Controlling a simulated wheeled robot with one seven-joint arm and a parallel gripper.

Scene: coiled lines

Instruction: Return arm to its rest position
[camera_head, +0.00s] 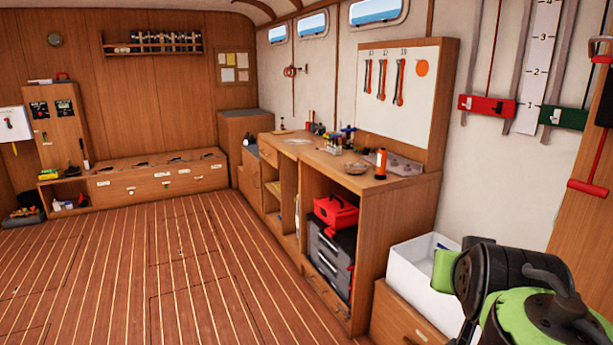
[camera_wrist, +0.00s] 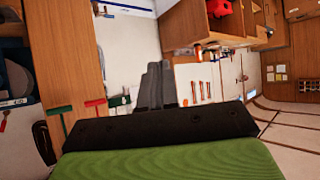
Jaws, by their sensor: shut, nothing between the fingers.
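My gripper (camera_wrist: 156,68) shows in the wrist view, with its two dark grey fingers together and nothing between them. The fingers point away from the dark block and green housing at the bottom of that view, towards open air. In the head view my green and black arm is folded at the lower right, in front of the white bin (camera_head: 409,284). I cannot make out the fingertips in the head view. The wrist view is turned well away from upright.
The plank floor (camera_head: 170,265) is clear.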

